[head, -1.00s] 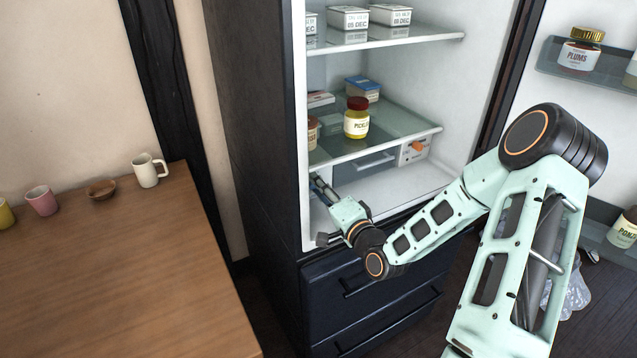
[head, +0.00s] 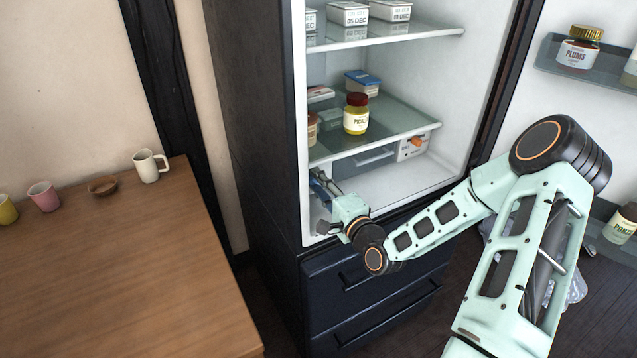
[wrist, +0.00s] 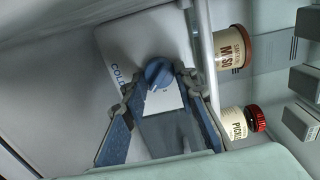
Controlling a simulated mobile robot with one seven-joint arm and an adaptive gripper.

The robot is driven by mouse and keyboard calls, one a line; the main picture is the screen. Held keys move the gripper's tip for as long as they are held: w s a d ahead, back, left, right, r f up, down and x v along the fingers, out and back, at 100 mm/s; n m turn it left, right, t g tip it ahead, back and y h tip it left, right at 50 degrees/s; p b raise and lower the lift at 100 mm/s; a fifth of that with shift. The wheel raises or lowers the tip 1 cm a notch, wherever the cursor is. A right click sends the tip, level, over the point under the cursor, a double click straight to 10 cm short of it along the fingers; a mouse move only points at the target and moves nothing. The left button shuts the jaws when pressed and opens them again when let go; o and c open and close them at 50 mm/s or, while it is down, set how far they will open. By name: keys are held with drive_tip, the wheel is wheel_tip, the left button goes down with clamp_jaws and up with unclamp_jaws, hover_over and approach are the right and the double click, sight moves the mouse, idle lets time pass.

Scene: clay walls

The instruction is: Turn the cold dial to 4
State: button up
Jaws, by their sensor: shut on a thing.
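The cold dial (wrist: 158,71) is a blue knob on a pale panel marked COLD (wrist: 118,76) in the wrist view. My gripper (wrist: 163,87) has its fingers on either side of the knob and is shut on it. The dial's numbers and its pointer setting are too small or covered to read. In the head view my gripper (head: 323,184) reaches into the fridge below the lower glass shelf, at its left wall. The blue dial is not clear there. A second, orange dial (head: 416,142) sits on a white box at the right, under the same shelf.
A yellow pickle jar (head: 356,114) with a red lid stands on the lower glass shelf (head: 400,135), above my gripper. A miso jar (wrist: 232,48) also shows in the wrist view. The fridge's left edge (head: 299,120) is close beside my wrist. A wooden table (head: 110,270) stands left.

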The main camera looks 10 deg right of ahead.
drive_tip(key=o, duration=1.1)
drive_tip(key=v, duration=1.2)
